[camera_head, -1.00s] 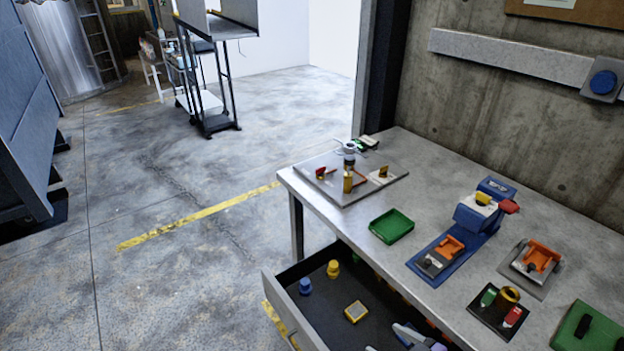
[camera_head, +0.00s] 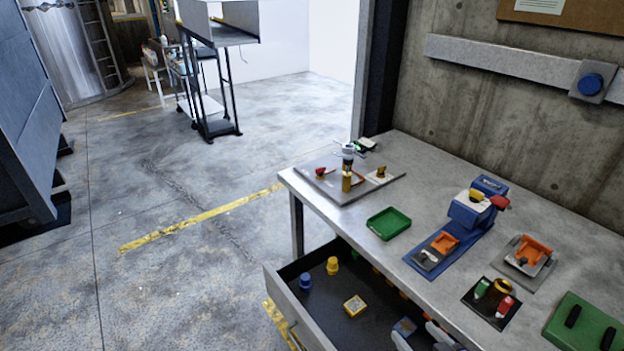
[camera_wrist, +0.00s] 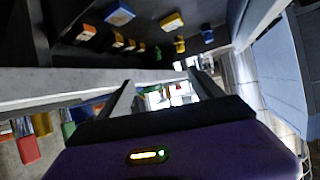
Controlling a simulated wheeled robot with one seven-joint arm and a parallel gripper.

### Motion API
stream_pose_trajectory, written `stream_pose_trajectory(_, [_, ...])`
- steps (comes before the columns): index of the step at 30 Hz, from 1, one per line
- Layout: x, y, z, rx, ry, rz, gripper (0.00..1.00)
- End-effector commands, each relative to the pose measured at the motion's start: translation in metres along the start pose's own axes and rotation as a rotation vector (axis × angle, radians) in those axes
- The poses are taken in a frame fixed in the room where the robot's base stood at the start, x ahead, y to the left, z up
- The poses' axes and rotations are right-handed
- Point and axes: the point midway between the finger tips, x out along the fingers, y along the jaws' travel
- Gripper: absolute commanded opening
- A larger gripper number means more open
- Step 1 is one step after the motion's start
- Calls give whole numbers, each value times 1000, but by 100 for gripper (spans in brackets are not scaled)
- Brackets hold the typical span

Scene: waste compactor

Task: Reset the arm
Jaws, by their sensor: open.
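My gripper (camera_wrist: 163,88) is open in the wrist view, its two dark fingers apart with nothing held between them. In the head view only a small grey-white part of my arm shows at the bottom edge, over the right front of the open drawer (camera_head: 300,313). Most of my arm is out of view. In the wrist view, the drawer's dark inside (camera_wrist: 225,20) lies above the fingers, and its pale edge crosses behind them.
The drawer holds a blue block (camera_head: 405,327), a yellow block (camera_head: 354,305) and blue and yellow knobs. The workbench (camera_head: 360,222) carries a green tray (camera_head: 388,223), a blue device (camera_head: 478,205) and several fixtures. The floor (camera_head: 180,270) at left is clear.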

Motion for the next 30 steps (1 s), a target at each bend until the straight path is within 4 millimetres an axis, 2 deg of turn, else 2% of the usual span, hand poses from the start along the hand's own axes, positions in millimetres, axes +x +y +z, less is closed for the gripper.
stream_pose_trajectory(3, [-22, 10, 9, 18, 24, 89, 76])
stream_pose_trajectory(8, [-62, 15, 19, 34, 77, 196, 76])
stream_pose_trajectory(13, [-123, 3, 29, 38, 167, 279, 76])
stream_pose_trajectory(17, [-171, -18, 31, 39, 238, 301, 76])
stream_pose_trajectory(24, [-255, -68, 29, 40, 333, 279, 76])
stream_pose_trajectory(30, [-312, -109, 30, 33, 343, 245, 76])
